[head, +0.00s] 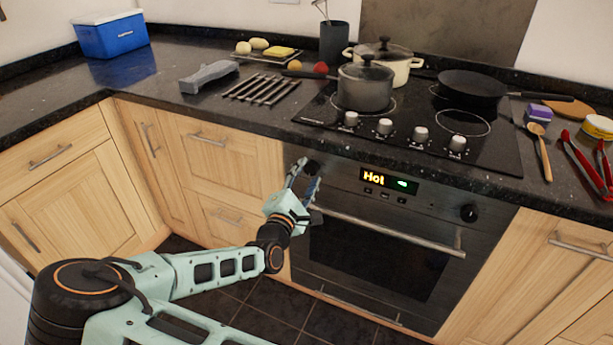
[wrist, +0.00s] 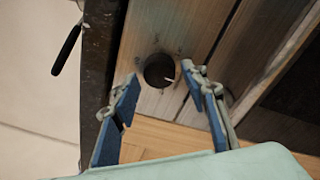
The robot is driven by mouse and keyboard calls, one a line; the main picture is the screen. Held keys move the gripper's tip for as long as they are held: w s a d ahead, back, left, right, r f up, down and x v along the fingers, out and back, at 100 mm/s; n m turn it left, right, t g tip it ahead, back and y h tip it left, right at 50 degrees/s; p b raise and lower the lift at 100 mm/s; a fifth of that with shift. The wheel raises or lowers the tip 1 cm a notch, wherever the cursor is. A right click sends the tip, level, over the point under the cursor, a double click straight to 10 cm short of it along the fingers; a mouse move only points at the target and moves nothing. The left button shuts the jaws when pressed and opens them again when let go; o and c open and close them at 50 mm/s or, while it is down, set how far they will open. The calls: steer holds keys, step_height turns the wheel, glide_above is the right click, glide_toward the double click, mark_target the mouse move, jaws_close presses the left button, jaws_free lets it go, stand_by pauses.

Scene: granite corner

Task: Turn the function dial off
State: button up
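A black round dial (head: 312,167) sits at the left end of the oven's front panel, partly hidden by my gripper (head: 305,180) in the head view. In the wrist view the same dial (wrist: 159,71) shows a small white pointer mark at its right side. My gripper (wrist: 163,84) is open, with its two blue fingers apart on either side of the dial's lower part and nothing between them that I can see held. I cannot tell whether a fingertip touches the dial. The oven display (head: 388,181) reads "Hot" beside a green symbol.
A second black dial (head: 468,213) is at the panel's right end. The oven door handle (head: 385,229) sticks out below. Above are the hob knobs (head: 385,126), a grey pot (head: 365,88) and a frying pan (head: 472,84). Red tongs (head: 583,160) lie on the counter at right.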

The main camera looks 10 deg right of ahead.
steer(key=c, duration=0.9)
steer(key=shift+r+p, duration=0.2)
steer(key=shift+p, duration=0.35)
